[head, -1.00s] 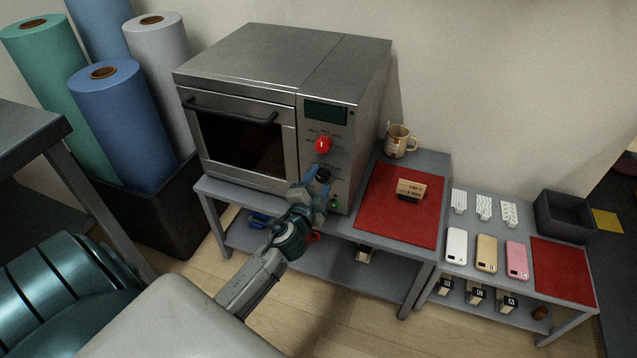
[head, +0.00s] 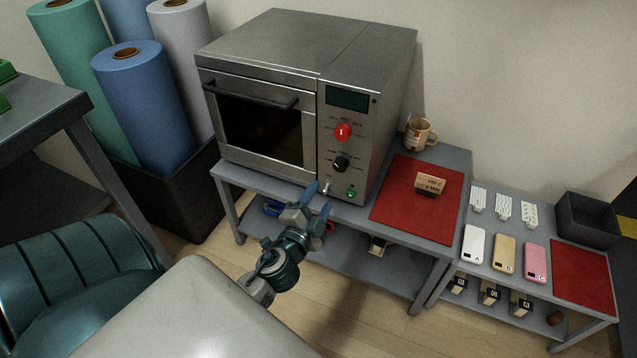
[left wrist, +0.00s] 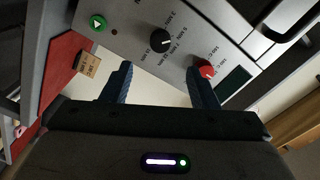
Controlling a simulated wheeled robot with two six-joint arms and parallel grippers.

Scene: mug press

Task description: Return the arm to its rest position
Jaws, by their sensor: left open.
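My left gripper (head: 316,196) is open and empty in front of the lower right part of the steel oven (head: 300,60). Its blue fingers point toward the control panel and stand apart from it, as far as I can tell. In the left wrist view, the two fingers (left wrist: 161,86) are spread, with nothing between them. The panel's black knob (left wrist: 162,41), red knob (left wrist: 206,71) and green button (left wrist: 97,23) show beyond them. In the head view the red knob (head: 343,131), black knob (head: 341,164) and green button (head: 350,194) are all uncovered. My right gripper is not in view.
The oven stands on a grey table with a red mat (head: 400,215), a small sign (head: 430,184) and a mug (head: 419,134). A lower table at right holds phone cases (head: 504,252) and a dark bin (head: 588,221). Fabric rolls (head: 145,100) stand at left.

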